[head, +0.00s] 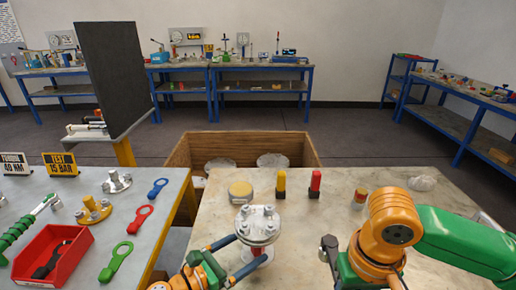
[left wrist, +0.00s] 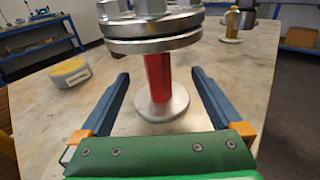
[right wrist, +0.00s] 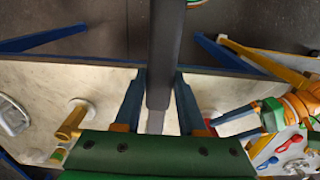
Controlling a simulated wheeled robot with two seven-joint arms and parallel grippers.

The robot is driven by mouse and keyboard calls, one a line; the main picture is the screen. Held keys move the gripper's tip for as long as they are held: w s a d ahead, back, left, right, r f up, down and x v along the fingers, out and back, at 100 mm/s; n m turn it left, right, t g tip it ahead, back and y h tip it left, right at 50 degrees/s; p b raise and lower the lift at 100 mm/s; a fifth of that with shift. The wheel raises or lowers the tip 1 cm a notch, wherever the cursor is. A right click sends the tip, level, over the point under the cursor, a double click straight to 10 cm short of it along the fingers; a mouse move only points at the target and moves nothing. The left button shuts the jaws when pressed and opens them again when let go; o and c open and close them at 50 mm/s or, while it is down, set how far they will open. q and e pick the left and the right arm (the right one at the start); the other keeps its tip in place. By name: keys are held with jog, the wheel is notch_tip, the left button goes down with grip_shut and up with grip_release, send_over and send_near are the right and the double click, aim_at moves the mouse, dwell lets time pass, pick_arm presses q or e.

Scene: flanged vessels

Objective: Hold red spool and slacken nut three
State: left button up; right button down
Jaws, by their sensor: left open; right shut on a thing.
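The red spool (left wrist: 158,76) stands upright on its round metal foot on the table. A pair of bolted metal flanges (head: 257,229) with several nuts on top caps it. My left gripper (head: 254,249) is open, its two blue fingers on either side of the red body, with gaps visible in the left wrist view. Which nut is number three cannot be told.
Behind the spool stand a round yellow-topped tub (head: 240,190), a yellow block (head: 281,184) and a red block (head: 315,183). A brass-coloured piece (head: 361,195) stands near my right arm. The left table holds a red bin (head: 52,257) and coloured ring-ended tools. A wooden crate (head: 185,150) lies beyond.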

aim_at(254, 254)
pick_arm(q)
jog(key=shift+w+d+f+b, duration=0.2)
jog(key=shift+w+d, duration=0.2)
jog(key=shift+w, duration=0.1)
jog(key=shift+w+d+f+b, duration=0.15)
jog(key=shift+w+d+f, duration=0.05)
jog(key=shift+w+d, duration=0.25)
jog(key=shift+w+d+r, duration=0.1)
jog(key=shift+w+d, duration=0.1)
jog(key=shift+w, duration=0.05)
jog(key=shift+s, duration=0.1)
grip_shut()
